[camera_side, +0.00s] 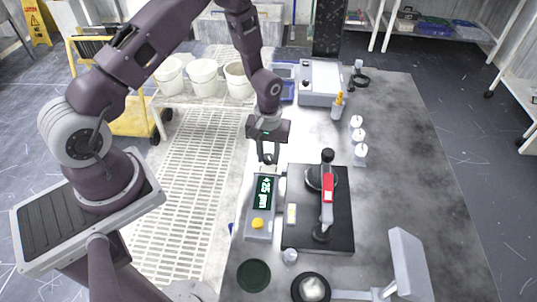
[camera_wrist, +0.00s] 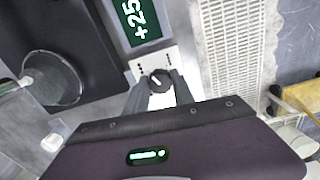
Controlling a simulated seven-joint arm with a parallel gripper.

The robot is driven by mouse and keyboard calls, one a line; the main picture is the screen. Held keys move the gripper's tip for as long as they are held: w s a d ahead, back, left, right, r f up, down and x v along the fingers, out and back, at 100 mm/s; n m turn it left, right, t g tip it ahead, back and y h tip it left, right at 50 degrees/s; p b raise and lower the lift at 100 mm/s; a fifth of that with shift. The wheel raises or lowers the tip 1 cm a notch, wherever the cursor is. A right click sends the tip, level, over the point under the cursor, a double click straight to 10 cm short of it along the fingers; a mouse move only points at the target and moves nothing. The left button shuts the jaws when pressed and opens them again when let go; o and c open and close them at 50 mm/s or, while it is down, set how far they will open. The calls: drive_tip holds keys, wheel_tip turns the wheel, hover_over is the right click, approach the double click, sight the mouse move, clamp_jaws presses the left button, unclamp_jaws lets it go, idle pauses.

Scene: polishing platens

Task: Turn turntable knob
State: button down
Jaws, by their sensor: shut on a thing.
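The turntable knob (camera_wrist: 159,80) is small, round and black with a light pointer mark. It sits on the white end panel of a control box, beside the display (camera_wrist: 137,18) that reads "+25". My gripper (camera_wrist: 160,88) has one finger on each side of the knob and is shut on it. In the side view my gripper (camera_side: 267,160) points down at the far end of the control box (camera_side: 260,236), and its fingers hide the knob there. The display (camera_side: 262,192) reads "+25 µm". A yellow button (camera_side: 258,223) is at the box's near end.
A black polishing base (camera_side: 300,240) with a red-handled arm (camera_side: 327,190) stands close to the right of the box. White-capped bottles (camera_side: 358,135) stand farther right. A dark green disc (camera_side: 254,275) lies at the front. The table's right side is clear.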

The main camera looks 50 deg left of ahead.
sight(268, 157)
drive_tip(key=m, duration=1.3)
drive_tip(key=shift+m, duration=0.3)
idle(0.3)
drive_tip(key=c, duration=1.1)
unclamp_jaws()
drive_tip(key=shift+o, duration=0.2)
wheel_tip(268, 157, up, 7)
drive_tip(key=shift+r, duration=0.1)
drive_tip(key=shift+a+r, duration=0.1)
